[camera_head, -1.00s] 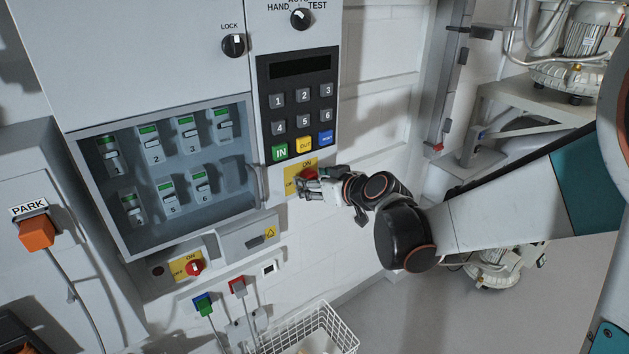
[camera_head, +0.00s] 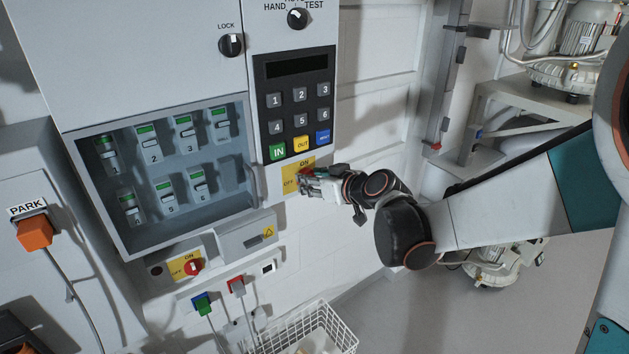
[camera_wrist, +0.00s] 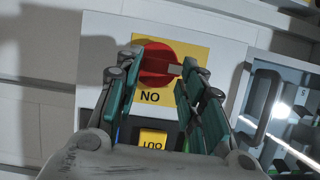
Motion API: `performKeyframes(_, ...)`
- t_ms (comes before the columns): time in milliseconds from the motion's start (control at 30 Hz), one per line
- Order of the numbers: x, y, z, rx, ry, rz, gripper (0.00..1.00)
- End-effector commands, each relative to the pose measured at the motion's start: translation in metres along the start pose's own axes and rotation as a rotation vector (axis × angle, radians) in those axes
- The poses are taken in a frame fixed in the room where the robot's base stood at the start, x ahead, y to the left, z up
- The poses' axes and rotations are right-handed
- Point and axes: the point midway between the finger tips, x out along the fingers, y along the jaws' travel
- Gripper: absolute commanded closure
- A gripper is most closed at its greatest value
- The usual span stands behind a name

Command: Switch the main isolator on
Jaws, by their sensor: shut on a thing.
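A red rotary switch (camera_wrist: 155,62) sits on a yellow plate (camera_wrist: 208,48) marked ON, below the keypad. The wrist view shows it upside down, with the switch's pale mark pointing right, away from the ON label. In the head view the yellow plate (camera_head: 290,187) reads OFF at left and ON at top, and the switch is mostly hidden. My gripper (camera_head: 306,182) reaches it from the right. In the wrist view my gripper's fingers (camera_wrist: 157,72) are on both sides of the switch, shut on it.
A second red switch (camera_head: 193,267) on a yellow plate is lower left. The keypad (camera_head: 298,105) is just above my gripper, and the breaker window's handle (camera_head: 255,186) is close left. A wire basket (camera_head: 318,330) stands below.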

Motion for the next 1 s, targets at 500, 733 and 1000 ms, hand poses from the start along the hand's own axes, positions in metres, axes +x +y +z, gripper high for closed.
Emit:
performKeyframes(500,0.002,0.004,-0.001,0.24,0.0,-0.102,0.88)
performKeyframes(733,0.002,0.007,-0.001,0.444,0.0,-0.187,0.88)
performKeyframes(1000,0.003,0.011,0.0,0.681,0.001,-0.286,0.89)
